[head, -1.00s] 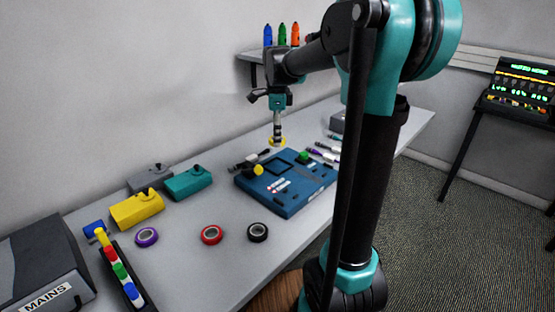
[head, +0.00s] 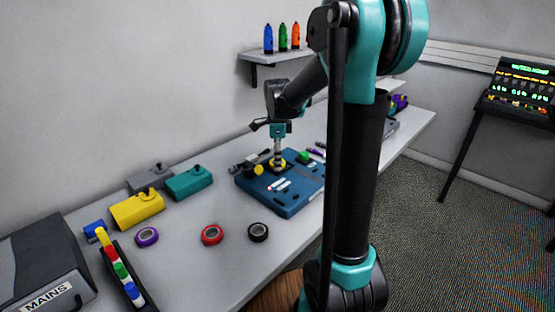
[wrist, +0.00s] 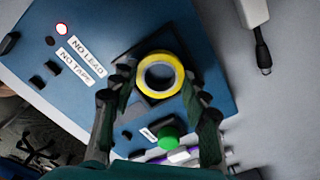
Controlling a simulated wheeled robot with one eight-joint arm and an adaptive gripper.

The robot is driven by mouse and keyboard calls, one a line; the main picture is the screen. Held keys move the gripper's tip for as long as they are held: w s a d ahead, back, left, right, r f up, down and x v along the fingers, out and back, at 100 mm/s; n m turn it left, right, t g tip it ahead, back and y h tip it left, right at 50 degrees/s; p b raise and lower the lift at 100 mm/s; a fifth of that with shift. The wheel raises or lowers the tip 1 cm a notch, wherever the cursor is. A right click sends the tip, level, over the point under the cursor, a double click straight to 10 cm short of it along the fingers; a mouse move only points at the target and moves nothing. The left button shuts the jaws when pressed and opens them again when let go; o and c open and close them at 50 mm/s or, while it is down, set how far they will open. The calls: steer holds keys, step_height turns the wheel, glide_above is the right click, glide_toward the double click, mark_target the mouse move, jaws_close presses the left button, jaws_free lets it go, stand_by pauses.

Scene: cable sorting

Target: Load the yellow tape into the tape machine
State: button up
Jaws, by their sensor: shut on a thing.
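The yellow tape (head: 277,166) is a ring held by my gripper (head: 278,155). In the wrist view the yellow tape (wrist: 178,86) lies flat between the fingertips of my gripper (wrist: 158,80), over a dark square recess. The tape machine (head: 285,196) is a blue box on the bench, and it fills much of the wrist view (wrist: 75,95). Labels there read "NO LEAD" and "NO TAPE", beside a red-rimmed round light (wrist: 62,29). A green button (wrist: 168,138) is near the recess. I cannot tell whether the tape touches the recess floor.
Purple (head: 146,237), red (head: 212,235) and black (head: 258,232) tapes lie on the bench (head: 190,265) in front. Yellow (head: 138,212), teal (head: 190,185) and grey (head: 150,176) boxes stand near the wall. A shelf with bottles (head: 268,40) hangs behind.

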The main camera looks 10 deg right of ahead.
steer(key=shift+f, duration=0.15)
steer(key=o, duration=1.1)
steer(key=shift+c, duration=0.2)
step_height(320, 180, up, 12)
steer(key=shift+r, duration=0.2)
